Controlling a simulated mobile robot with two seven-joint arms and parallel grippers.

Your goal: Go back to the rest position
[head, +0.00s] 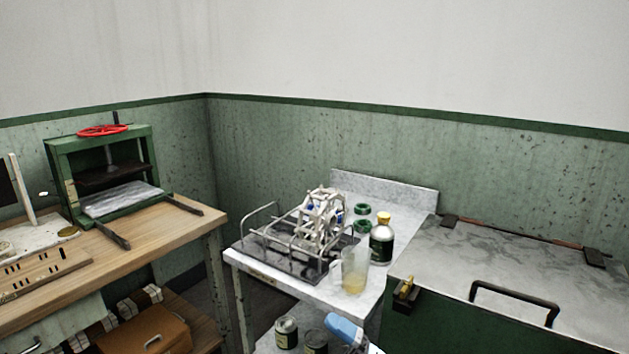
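Neither of my grippers shows in the head view, and no arm of mine can be made out. The task names no object. A marble-topped table (262,268) stands in the middle, with a pale wheel-like reeling frame (322,222) on a dark metal rack (283,262). A glass beaker (354,270) with yellowish liquid and a dark bottle with a yellow cap (382,240) stand beside it.
A wooden bench (160,236) at left bears a green press with a red handwheel (102,130). A green chest with a grey lid (500,275) stands at right. Cans (286,332) and a blue object (345,328) show low down. A narrow gap separates bench and table.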

